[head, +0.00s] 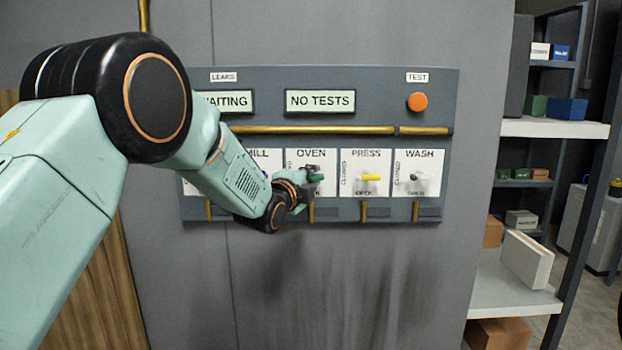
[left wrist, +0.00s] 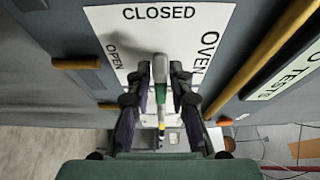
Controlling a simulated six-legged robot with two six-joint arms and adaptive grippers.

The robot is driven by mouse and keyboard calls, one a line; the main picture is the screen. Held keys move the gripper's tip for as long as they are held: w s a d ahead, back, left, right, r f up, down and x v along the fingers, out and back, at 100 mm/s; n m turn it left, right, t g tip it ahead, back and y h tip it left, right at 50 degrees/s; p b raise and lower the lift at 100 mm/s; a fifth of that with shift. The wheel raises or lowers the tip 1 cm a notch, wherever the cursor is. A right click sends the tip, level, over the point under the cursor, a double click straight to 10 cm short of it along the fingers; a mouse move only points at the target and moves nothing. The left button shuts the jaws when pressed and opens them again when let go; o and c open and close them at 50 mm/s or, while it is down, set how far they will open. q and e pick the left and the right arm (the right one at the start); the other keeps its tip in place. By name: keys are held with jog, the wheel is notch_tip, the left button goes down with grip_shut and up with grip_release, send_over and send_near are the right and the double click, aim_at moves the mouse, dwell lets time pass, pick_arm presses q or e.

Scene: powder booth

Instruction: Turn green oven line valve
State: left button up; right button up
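The oven valve has a green handle (head: 316,177) on a white plate marked OVEN (head: 311,154). The handle lies level in the head view, in line with the CLOSED mark at the plate's side; OPEN is at the bottom. My left gripper (head: 307,180) is at this handle and partly hides it and the plate. In the left wrist view, the gripper's fingers (left wrist: 161,80) stand on either side of the grey and green handle (left wrist: 161,94). Narrow gaps seem to show beside it, so the fingers look open around it. My right gripper is not in view.
The yellow press handle (head: 370,178) and the white wash handle (head: 418,177) are close on the right. A brass pipe (head: 310,130) runs above the plates. An orange test button (head: 417,101) is at upper right. A NO TESTS display (head: 320,102) is above.

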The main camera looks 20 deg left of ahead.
pick_arm(q)
grip_shut()
jog(key=n+t+b, duration=0.1)
jog(key=n, duration=0.2)
jog(key=shift+n+t, duration=0.3)
jog(key=shift+n, duration=0.1)
jog(key=n+y, duration=0.1)
jog(key=n, duration=0.2)
jog(key=n+t+b, duration=0.1)
jog(key=n, duration=0.2)
jog(key=shift+d+t+y, duration=0.1)
jog(key=shift+t+y, duration=0.2)
jog(key=shift+y, duration=0.1)
jog(key=n+y, duration=0.1)
jog(key=n, duration=0.2)
jog(key=n+y, duration=0.2)
jog(key=n, duration=0.1)
jog(key=shift+r+n+t+b, duration=0.1)
jog(key=shift+n+t+b, duration=0.2)
jog(key=shift+t+b, duration=0.1)
jog(key=shift+n+y, duration=0.8)
jog(key=shift+n, duration=0.7)
jog(key=shift+n+y, duration=0.8)
jog(key=shift+n, duration=0.7)
